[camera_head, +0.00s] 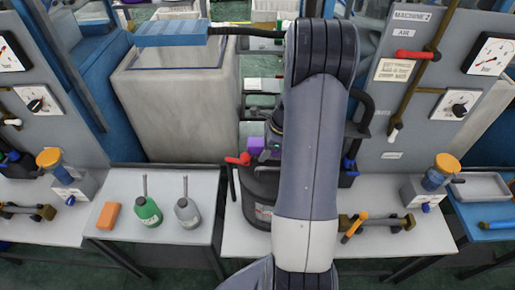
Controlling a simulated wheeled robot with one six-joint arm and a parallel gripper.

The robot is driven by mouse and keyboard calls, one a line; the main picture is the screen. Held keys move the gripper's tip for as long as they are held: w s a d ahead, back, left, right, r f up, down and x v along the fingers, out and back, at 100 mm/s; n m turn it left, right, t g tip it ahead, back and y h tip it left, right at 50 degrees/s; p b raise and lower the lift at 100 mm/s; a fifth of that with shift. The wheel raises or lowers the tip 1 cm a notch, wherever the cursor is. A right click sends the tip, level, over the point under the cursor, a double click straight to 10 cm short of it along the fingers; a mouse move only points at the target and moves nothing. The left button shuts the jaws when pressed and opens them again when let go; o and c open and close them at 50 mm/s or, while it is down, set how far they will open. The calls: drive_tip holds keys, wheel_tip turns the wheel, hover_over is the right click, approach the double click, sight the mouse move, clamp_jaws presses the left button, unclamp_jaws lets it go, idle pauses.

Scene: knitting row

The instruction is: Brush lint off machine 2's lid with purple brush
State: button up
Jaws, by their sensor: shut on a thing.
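A sign for machine 2 (412,15) is on the grey panel at the upper right. My arm rises through the middle of the view, and my gripper is hidden behind it. A small purple block (256,145) shows just left of my arm, above a dark drum (262,188). It may be part of the purple brush; the rest is covered, and I cannot tell whether it is held. I cannot make out machine 2's lid or any lint on it.
A grey bin (175,115) stands behind the left bench, with a blue slab (170,33) above it.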

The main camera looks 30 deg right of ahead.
drive_tip(key=shift+s+d, duration=0.65)
drive_tip(key=shift+d, duration=0.35)
drive_tip(key=shift+s+d, duration=0.6)
drive_tip(key=shift+d, duration=0.4)
drive_tip(key=shift+s+d, duration=0.5)
drive_tip(key=shift+d, duration=0.3)
drive_tip(key=shift+s+d, duration=0.45)
drive_tip(key=shift+d, duration=0.35)
wheel_tip(320, 180, up, 6)
drive_tip(key=p, duration=0.4)
drive_tip(key=shift+r, duration=0.1)
wheel_tip(320, 180, up, 3)
drive_tip(key=shift+f, duration=0.1)
